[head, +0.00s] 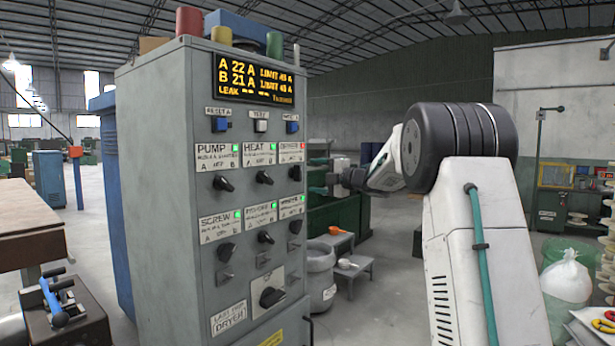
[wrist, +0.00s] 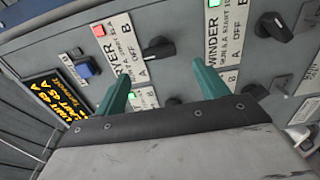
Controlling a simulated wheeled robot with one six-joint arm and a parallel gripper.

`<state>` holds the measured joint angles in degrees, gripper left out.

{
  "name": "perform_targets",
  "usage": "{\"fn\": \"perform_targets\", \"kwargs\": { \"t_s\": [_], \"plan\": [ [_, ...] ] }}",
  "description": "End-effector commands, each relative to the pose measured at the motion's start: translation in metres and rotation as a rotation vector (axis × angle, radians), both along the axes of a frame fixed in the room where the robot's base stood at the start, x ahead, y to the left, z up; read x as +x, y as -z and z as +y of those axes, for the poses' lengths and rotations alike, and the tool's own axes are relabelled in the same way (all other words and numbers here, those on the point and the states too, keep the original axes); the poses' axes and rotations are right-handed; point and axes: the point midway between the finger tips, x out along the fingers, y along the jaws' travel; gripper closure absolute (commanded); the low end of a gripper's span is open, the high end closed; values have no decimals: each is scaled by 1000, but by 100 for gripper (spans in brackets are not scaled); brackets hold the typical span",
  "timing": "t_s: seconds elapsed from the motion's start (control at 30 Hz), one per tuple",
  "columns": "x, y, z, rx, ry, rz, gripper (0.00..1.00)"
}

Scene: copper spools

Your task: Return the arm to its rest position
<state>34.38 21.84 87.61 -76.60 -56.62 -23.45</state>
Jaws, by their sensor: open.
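My gripper (head: 318,176) is open, its two teal fingers apart with nothing visible between them. In the head view it is at the right edge of the grey control cabinet (head: 155,200), with my arm reaching in from the right. In the wrist view my gripper (wrist: 160,85) faces the cabinet's panel (wrist: 190,50) near black rotary knobs, one of them the dryer knob (wrist: 158,49). Whether the fingertips touch the panel cannot be told. The dryer light (wrist: 99,30) is red; the pump light (head: 236,148) and heat light (head: 273,146) are green.
The cabinet's display (head: 255,78) is lit. A grey bin (head: 320,270) and a small step stand (head: 352,267) are on the floor beyond the cabinet. A workbench (head: 30,225) is at the left. A white bag (head: 567,277) and spools are at the right.

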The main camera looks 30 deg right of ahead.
Motion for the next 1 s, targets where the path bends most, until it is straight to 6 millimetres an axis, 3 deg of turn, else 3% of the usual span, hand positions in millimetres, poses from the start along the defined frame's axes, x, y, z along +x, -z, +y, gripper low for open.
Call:
{"fn": "perform_targets", "kwargs": {
  "t_s": [0.17,0.73,0.83,0.9,1.0],
  "plan": [
    [-9,0,-3,0,0,0,27],
    [-8,2,-8,13,25,15,27],
    [-2,11,-30,58,140,54,27],
    [-2,34,-56,138,283,113,27],
    [-23,61,-88,286,534,204,27]
  ]
}}
